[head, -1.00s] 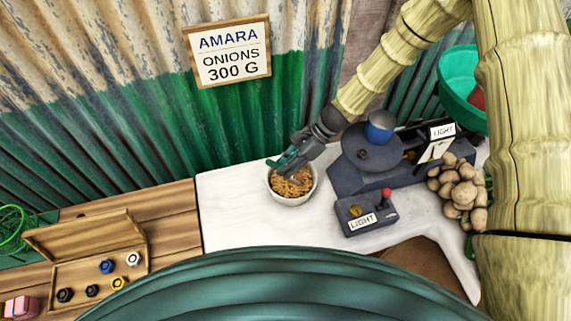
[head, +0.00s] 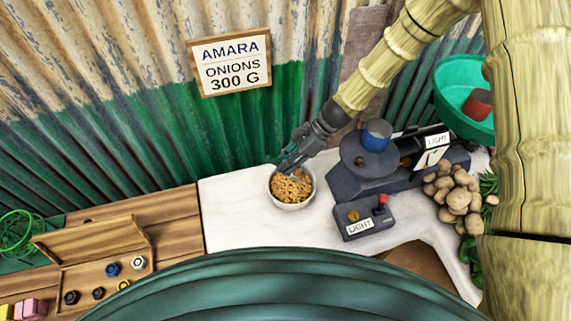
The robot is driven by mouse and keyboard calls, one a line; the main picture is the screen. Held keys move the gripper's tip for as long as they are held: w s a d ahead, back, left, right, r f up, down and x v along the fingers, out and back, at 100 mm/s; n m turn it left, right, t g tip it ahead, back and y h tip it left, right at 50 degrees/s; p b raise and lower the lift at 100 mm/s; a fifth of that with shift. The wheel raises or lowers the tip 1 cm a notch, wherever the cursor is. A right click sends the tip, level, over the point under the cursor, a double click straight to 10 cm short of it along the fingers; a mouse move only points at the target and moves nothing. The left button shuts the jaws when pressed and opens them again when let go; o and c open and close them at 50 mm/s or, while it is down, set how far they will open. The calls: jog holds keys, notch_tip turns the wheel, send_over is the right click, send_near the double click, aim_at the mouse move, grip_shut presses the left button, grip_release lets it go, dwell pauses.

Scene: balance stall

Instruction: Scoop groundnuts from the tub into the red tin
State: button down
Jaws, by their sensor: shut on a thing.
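A white round tub (head: 292,206) of tan groundnuts (head: 291,187) stands on the white counter. My gripper (head: 288,163) is at the tub's far rim, pointing down and left. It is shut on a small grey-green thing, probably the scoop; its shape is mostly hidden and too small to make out. I cannot tell whether it touches the nuts. The red tin (head: 477,104) sits inside a green basin (head: 450,105) at the right, partly behind my arm. A blue tin (head: 377,135) stands on the scale's round pan.
The dark scale (head: 370,182) stands right of the tub, with a small box marked LIGHT (head: 366,218) in front. Potatoes (head: 458,196) lie at the right. A wooden case of weights (head: 105,268) is at the left. The counter left of the tub is clear.

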jog(key=shift+r+p, duration=1.8)
jog(key=shift+r, duration=1.15)
jog(key=shift+r, duration=0.1)
jog(key=shift+r+h+p, duration=0.15)
jog(key=shift+h+p, duration=0.45)
jog(key=shift+p, duration=0.4)
jog(key=shift+h, duration=0.6)
jog(key=shift+r+t+h, duration=0.2)
jog(key=shift+h, duration=0.55)
jog(key=shift+r+t+h, duration=0.15)
jog(key=shift+t+h, duration=0.05)
jog(key=shift+h, duration=0.55)
